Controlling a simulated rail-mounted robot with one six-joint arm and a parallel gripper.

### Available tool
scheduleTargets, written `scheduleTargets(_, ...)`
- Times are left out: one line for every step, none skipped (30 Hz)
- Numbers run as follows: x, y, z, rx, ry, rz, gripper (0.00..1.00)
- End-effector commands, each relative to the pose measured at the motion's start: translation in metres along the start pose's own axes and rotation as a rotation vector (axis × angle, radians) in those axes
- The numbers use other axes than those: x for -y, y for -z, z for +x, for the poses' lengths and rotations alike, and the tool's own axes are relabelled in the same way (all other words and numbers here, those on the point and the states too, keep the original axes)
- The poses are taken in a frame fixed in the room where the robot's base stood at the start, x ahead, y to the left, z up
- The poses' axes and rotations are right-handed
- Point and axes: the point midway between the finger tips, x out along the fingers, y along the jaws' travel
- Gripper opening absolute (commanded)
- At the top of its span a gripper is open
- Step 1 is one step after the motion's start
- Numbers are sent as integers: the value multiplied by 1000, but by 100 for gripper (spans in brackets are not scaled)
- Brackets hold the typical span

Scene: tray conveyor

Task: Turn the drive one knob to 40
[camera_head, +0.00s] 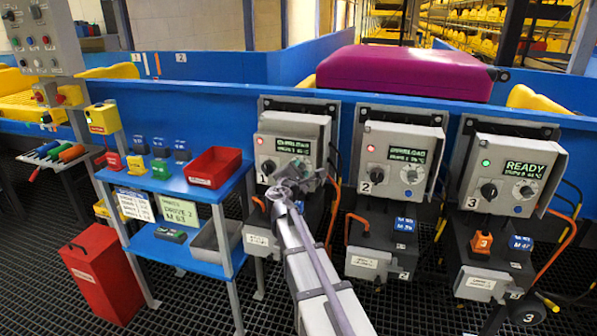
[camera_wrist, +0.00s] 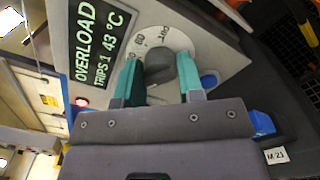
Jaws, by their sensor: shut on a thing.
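The drive one box (camera_head: 275,128) is the left of three grey drive boxes, with a number 1 plate. Its screen (camera_wrist: 98,45) reads OVERLOAD, TRIPS 1, 43 °C in the wrist view. Right beside the screen is a pale round dial (camera_wrist: 150,38) with printed numbers, partly hidden. A dark grey knob (camera_wrist: 158,68) stands at the dial's middle. My gripper (camera_wrist: 159,78) has its teal fingers on either side of this knob and is shut on it. In the head view my gripper (camera_head: 291,180) covers most of the dial; the knob's pointer setting cannot be read.
The drive two box (camera_head: 376,140) and the drive three box (camera_head: 540,146), which reads READY, stand to the right. Orange cables (camera_head: 334,215) hang between boxes. A blue shelf (camera_head: 215,195) with a red bin (camera_head: 213,167) stands left. A purple case (camera_head: 405,72) lies behind.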

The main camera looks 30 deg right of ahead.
Motion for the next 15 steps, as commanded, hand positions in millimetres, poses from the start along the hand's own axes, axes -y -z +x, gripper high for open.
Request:
scheduleTargets(0, 0, -1, 0, 1, -22, 11)
scheduleTargets(0, 0, -1, 0, 1, -34, 11)
scheduleTargets(0, 0, -1, 0, 1, -52, 11)
scheduleTargets(0, 0, -1, 0, 1, -62, 11)
scheduleTargets(0, 0, -1, 0, 1, -71, 11)
scheduleTargets(0, 0, -1, 0, 1, -83, 11)
scheduleTargets(0, 0, -1, 0, 1, -90, 11)
scheduleTargets(0, 0, -1, 0, 1, -96, 11)
scheduleTargets(0, 0, -1, 0, 1, -103, 11)
scheduleTargets(0, 0, -1, 0, 1, -107, 11)
scheduleTargets(0, 0, -1, 0, 1, -111, 11)
scheduleTargets(0, 0, -1, 0, 1, -114, 11)
scheduleTargets(0, 0, -1, 0, 1, -116, 11)
scheduleTargets(0, 0, -1, 0, 1, -117, 11)
scheduleTargets(0, 0, -1, 0, 1, -117, 11)
